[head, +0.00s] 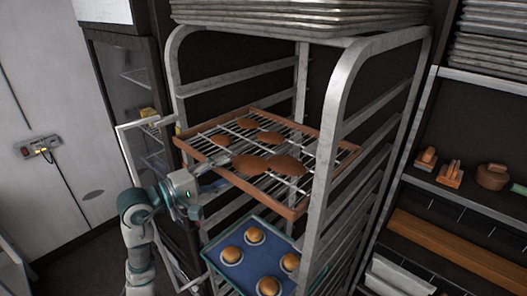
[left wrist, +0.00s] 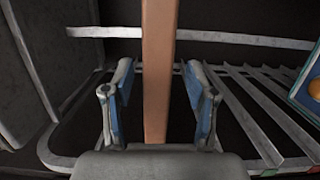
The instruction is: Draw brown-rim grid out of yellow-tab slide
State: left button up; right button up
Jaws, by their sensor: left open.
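The brown-rim grid (head: 268,201) lies in the rack in the head view, with several brown turnovers (head: 284,165) on its wires. A small yellow tab (head: 178,130) shows on the rack post by the grid's left corner. My left gripper (head: 214,186) is at the near left side of the grid, close to its rim. In the left wrist view the brown rim (left wrist: 157,90) runs between the two blue-padded fingers of my open left gripper (left wrist: 159,68), with gaps on both sides. My right gripper is not in view.
A blue tray (head: 225,262) with round buns sits in the rack below the grid. The metal rack posts (head: 322,150) stand close around the grid. Stacked trays (head: 300,14) lie on top. A glass-door cabinet (head: 120,75) is at left, shelves (head: 460,205) at right.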

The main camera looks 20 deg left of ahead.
pick_arm(q)
jog(key=shift+d, duration=0.3)
jog(key=shift+d+r, duration=0.2)
jog(key=shift+d, duration=0.45)
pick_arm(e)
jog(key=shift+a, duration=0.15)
pick_arm(q)
jog(key=shift+a, duration=0.2)
grip_shut()
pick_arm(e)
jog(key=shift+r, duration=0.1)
pick_arm(q)
jog(key=shift+r, duration=0.15)
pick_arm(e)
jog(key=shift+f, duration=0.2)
